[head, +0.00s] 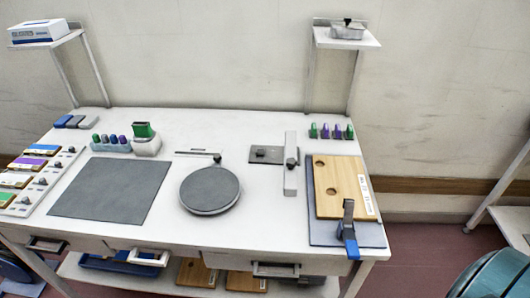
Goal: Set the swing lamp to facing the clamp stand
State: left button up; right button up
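A long white bar (290,178) with a dark knob on it stands or lies on the right half of the white table (255,235), beside a small dark plate (263,154); it may be the swing lamp, but I cannot tell for certain. Its long side runs front to back in the picture. To its right, a clamp (348,222) with a blue handle sits at the front edge of a wooden board (337,185) with two holes; this may be the clamp stand. Neither of my grippers shows in the head view.
A round grey disc (209,191) and a grey mat (110,190) lie on the table. Green and purple pieces (331,131) stand at the back right. Coloured cards (28,164) line the left side. Raised shelves (345,42) stand behind. Drawers (276,269) are under the front edge.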

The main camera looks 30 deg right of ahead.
aim_at(290, 170)
jog(key=i+j+z, duration=0.1)
jog(key=j+z, duration=0.25)
jog(key=j, duration=0.15)
jog(key=i+j+z, duration=0.1)
jog(key=j+z, duration=0.65)
jog(key=j, duration=0.25)
